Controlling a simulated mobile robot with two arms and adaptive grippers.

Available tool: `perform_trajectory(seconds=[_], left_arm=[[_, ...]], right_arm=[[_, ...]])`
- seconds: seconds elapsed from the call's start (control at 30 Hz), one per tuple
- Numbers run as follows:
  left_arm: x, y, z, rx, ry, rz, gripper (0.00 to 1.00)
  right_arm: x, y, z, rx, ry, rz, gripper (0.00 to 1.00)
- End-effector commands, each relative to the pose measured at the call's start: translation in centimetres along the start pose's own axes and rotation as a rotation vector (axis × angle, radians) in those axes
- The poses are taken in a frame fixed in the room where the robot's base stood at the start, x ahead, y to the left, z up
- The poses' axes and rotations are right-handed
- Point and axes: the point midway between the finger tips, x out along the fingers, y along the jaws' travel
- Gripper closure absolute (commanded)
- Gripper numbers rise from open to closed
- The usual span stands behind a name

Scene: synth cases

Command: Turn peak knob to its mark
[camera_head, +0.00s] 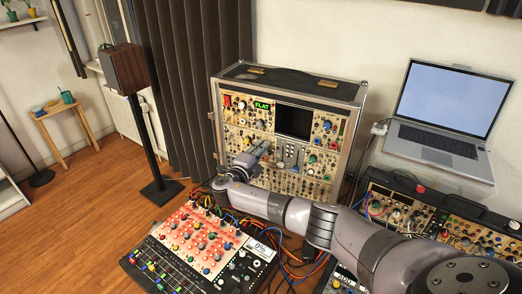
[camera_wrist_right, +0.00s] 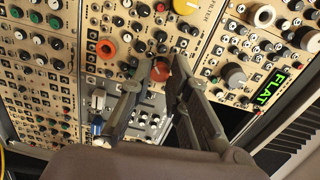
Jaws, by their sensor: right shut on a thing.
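The upright synth case (camera_head: 357,103) stands against the back wall, its beige panels full of knobs and jacks. My right gripper (camera_head: 262,148) reaches its front from the right in the head view. In the right wrist view, the right gripper (camera_wrist_right: 161,64) has its two fingers on either side of an orange-red knob (camera_wrist_right: 160,72) and is shut on it. The fingers cover part of the knob. I cannot read its label or see its mark, so I cannot tell from print that it is the peak knob. My left gripper is not in view.
Other knobs crowd close by, including another orange knob (camera_wrist_right: 106,49) and a yellow one (camera_wrist_right: 186,5). A green FLAT display (camera_wrist_right: 272,88) is lit. A red-lit mixer (camera_head: 195,240) with cables stands in front; a laptop (camera_head: 440,115) is at right.

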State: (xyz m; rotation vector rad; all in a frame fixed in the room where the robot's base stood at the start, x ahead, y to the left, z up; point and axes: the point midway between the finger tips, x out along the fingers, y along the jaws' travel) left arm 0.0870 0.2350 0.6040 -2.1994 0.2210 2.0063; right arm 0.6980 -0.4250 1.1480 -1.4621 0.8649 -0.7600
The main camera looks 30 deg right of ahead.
Motion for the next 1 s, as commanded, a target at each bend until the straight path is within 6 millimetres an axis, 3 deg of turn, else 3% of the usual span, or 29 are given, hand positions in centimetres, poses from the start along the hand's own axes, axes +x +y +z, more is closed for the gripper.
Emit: perform_trajectory(seconds=[0.63, 0.67, 1.0], left_arm=[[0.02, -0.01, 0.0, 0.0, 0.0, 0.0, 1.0], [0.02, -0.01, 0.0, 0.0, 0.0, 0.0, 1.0], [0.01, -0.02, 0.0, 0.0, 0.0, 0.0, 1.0]], right_arm=[[-0.06, 0.24, -0.04, -0.058, 0.002, 0.004, 1.0], [-0.06, 0.24, -0.04, -0.058, 0.002, 0.004, 0.83], [-0.03, 0.08, 0.0, -0.055, 0.001, 0.001, 0.63]])
